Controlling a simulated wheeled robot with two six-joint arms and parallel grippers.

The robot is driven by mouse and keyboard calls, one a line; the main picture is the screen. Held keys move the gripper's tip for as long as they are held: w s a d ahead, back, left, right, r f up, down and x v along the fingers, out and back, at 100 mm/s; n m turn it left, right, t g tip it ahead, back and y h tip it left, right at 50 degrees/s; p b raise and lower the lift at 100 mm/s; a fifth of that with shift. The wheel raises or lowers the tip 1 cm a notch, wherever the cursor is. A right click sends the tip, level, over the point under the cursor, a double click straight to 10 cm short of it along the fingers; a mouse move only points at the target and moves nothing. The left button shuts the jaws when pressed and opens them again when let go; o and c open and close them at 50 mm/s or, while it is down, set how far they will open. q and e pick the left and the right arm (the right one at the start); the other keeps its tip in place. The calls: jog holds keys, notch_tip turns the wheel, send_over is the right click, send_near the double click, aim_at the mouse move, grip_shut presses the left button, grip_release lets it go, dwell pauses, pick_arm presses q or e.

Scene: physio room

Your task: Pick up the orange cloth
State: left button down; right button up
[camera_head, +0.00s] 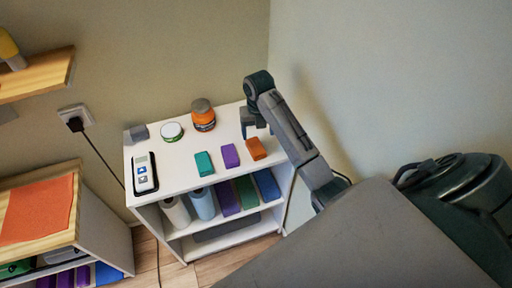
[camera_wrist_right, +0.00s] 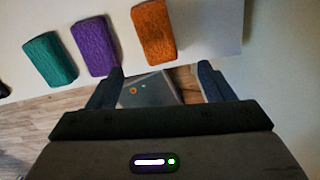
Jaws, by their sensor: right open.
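A small orange folded cloth (camera_head: 255,149) lies on the white shelf unit's top (camera_head: 185,180), at the right end of a row with a purple one (camera_head: 230,156) and a teal one (camera_head: 204,163). My right gripper (camera_head: 256,131) is open and empty, just behind the orange cloth in the head view. In the right wrist view the orange cloth (camera_wrist_right: 155,33) lies beyond the open fingertips (camera_wrist_right: 161,72), not between them; purple (camera_wrist_right: 95,46) and teal (camera_wrist_right: 51,59) lie to its left. My left gripper is not in view.
An orange jar (camera_head: 203,117), a round tin (camera_head: 172,132), a grey block (camera_head: 138,133) and a white device (camera_head: 144,175) share the top. Walls stand close behind and right.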

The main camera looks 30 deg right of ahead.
jog(key=w+r+n, duration=0.2)
jog(key=b, duration=0.5)
send_over(256, 145)
notch_tip(256, 145, down, 6)
jog(key=shift+s+r, duration=0.15)
notch_tip(256, 145, down, 4)
jog(key=p, duration=0.2)
jog(key=shift+a+p, duration=0.1)
jog(key=shift+p, duration=0.3)
jog(key=shift+f, duration=0.55)
jog(key=c, duration=1.1)
